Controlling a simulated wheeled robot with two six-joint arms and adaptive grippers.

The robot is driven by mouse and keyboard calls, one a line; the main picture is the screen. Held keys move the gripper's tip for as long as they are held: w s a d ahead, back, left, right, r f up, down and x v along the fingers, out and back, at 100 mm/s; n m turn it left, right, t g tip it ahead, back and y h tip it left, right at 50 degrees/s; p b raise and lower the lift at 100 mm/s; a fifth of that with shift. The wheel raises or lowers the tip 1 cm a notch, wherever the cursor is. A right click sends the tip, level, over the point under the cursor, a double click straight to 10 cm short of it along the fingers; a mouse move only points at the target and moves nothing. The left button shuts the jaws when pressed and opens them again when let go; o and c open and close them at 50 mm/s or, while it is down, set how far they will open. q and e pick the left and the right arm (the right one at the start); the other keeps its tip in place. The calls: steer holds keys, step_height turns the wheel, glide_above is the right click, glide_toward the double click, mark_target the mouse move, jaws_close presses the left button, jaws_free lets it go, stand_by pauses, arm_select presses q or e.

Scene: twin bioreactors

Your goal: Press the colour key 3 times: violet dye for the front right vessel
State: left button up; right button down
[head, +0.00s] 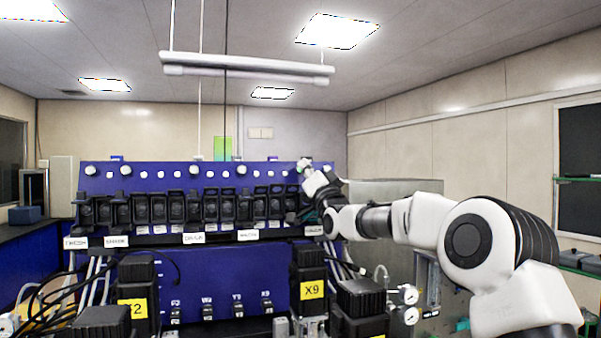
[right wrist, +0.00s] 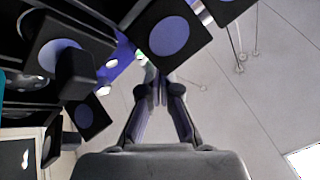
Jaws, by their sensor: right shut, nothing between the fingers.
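A blue panel (head: 215,180) carries a top row of white round knobs and a row of black blocks (head: 190,208). White label plates run under the blocks; the rightmost plate (head: 313,230) is too small to read surely. I cannot tell whether the tips touch anything. Which part is the colour key is unclear. My left gripper is not in view.
Dark units with yellow labels stand below the panel, one marked X9 (head: 312,289). Cables and hoses (head: 85,285) hang at the lower left. Gauges (head: 410,296) stand at the lower right. A hanging lamp (head: 247,65) is overhead.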

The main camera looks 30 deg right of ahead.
steer(key=shift+s+f+b, duration=0.1)
steer(key=shift+s+b, duration=0.25)
steer(key=shift+b, duration=0.25)
steer(key=s+b, duration=0.1)
steer(key=s+r, duration=0.1)
steer(key=s+a+b, duration=0.1)
steer(key=s, duration=0.1)
steer(key=shift+a+r+b, duration=0.1)
steer(key=shift+r+b, duration=0.15)
steer(key=shift+b, duration=0.1)
steer(key=shift+w, duration=0.1)
steer(key=shift+w+d+f+p, duration=0.15)
steer(key=shift+w+p, duration=0.2)
steer(key=shift+w, duration=0.15)
steer(key=shift+w+d+f+p, duration=0.2)
steer(key=shift+w+p, duration=0.1)
steer(key=shift+w, duration=0.2)
steer(key=shift+w+d+f+p, duration=0.1)
steer(key=shift+w+f+p, duration=0.05)
steer(key=shift+w+p, duration=0.3)
